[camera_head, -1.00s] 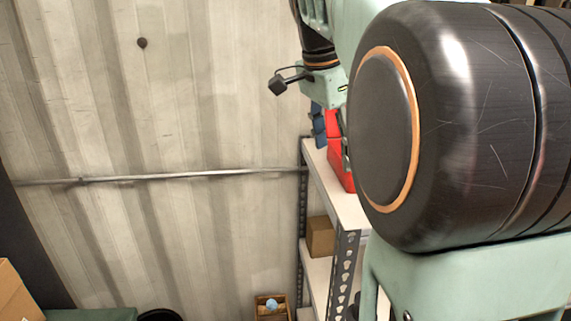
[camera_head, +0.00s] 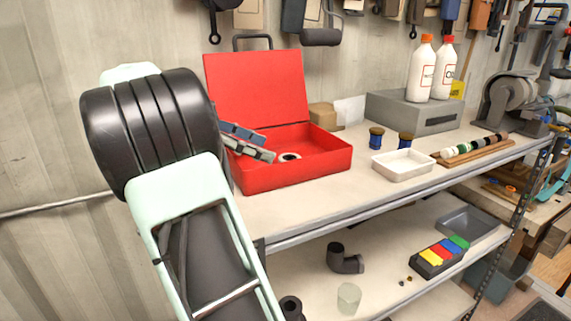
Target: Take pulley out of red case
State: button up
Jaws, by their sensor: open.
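The red case (camera_head: 297,172) stands on the top shelf with its lid (camera_head: 257,88) raised at the back. A small pale ring with a dark centre, seemingly the pulley (camera_head: 290,157), lies inside the case near the middle. My gripper (camera_head: 268,147) reaches in over the left side of the case. Its two blue-grey fingers are apart, with nothing seen between them. The fingertips point toward the pulley, just left of it; I cannot tell whether they touch it. My arm hides the gripper's base and the case's left edge.
To the right on the shelf (camera_head: 300,212) are a white tray (camera_head: 404,165), two dark spools, a wooden rack (camera_head: 480,150) and a grey box (camera_head: 412,115) bearing two white bottles. A cardboard box (camera_head: 322,115) stands behind the case. Tools hang on the wall above.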

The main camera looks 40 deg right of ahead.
aim_at(290, 158)
jog(key=p+x, duration=0.1)
jog(key=x, duration=0.7)
jog(key=shift+d, duration=0.15)
jog(key=c, duration=1.3)
